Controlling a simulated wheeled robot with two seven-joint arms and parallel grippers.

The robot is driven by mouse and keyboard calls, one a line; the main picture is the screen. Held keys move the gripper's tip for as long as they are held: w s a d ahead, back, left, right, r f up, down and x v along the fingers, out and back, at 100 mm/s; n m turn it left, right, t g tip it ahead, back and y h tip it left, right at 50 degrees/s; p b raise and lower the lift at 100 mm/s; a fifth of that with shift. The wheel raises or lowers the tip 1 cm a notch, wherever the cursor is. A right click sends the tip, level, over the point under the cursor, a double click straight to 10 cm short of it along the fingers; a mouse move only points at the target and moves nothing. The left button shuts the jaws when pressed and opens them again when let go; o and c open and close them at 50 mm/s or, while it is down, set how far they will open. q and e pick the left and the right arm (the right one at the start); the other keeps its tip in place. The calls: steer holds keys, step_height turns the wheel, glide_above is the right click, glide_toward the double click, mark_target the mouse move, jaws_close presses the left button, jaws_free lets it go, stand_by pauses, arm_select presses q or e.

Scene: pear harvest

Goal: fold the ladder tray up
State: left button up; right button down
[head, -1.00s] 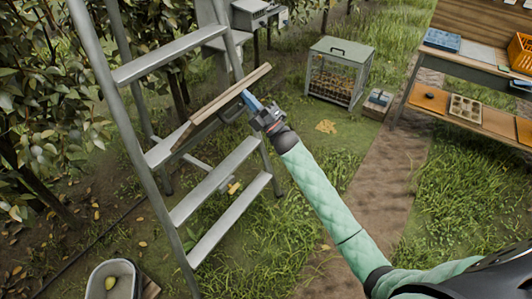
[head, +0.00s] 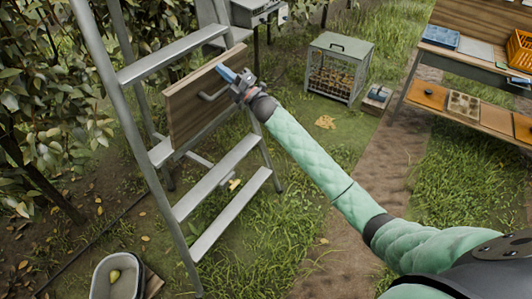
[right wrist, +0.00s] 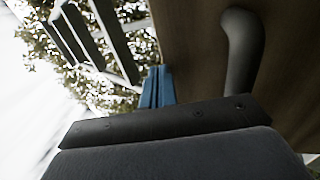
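The ladder tray (head: 190,108) is a brown wooden board on the grey stepladder (head: 135,145). It stands tilted steeply up, with its broad face and a grey bar handle (head: 213,92) showing. My right gripper (head: 227,73) has blue fingertips at the tray's upper right part. In the right wrist view the blue fingers (right wrist: 157,88) lie close together against or just beside the board (right wrist: 195,60), and the handle (right wrist: 240,45) is apart from them, to the right. The gripper looks shut with nothing between the fingers. Exact contact with the board is hard to tell. My left gripper is not in view.
A leafy tree (head: 40,90) stands close on the left. A bucket (head: 116,277) with a pear is at the bottom left. A slatted crate box (head: 340,67) and a wooden workbench (head: 470,62) stand to the right. Grass between is open.

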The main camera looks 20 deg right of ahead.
mark_target(214, 64)
steer(key=x, duration=0.4)
steer(key=shift+f, duration=0.2)
steer(key=shift+w+a+r+g+h+p, duration=0.2)
steer(key=shift+w+a+p, duration=0.25)
steer(key=shift+w, duration=0.15)
steer(key=shift+w+a+r+g+h+p, duration=0.1)
steer(key=shift+w+a+g+p, duration=0.1)
steer(key=shift+w+a+p, duration=0.25)
steer(key=shift+w+a, duration=0.1)
steer(key=shift+w, duration=0.2)
steer(key=shift+w+a, duration=0.15)
steer(key=shift+w, duration=0.05)
steer(key=shift+r, duration=0.2)
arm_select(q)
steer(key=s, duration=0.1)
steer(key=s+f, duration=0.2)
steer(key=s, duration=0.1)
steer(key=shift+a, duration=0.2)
arm_select(e)
steer(key=shift+r, duration=0.15)
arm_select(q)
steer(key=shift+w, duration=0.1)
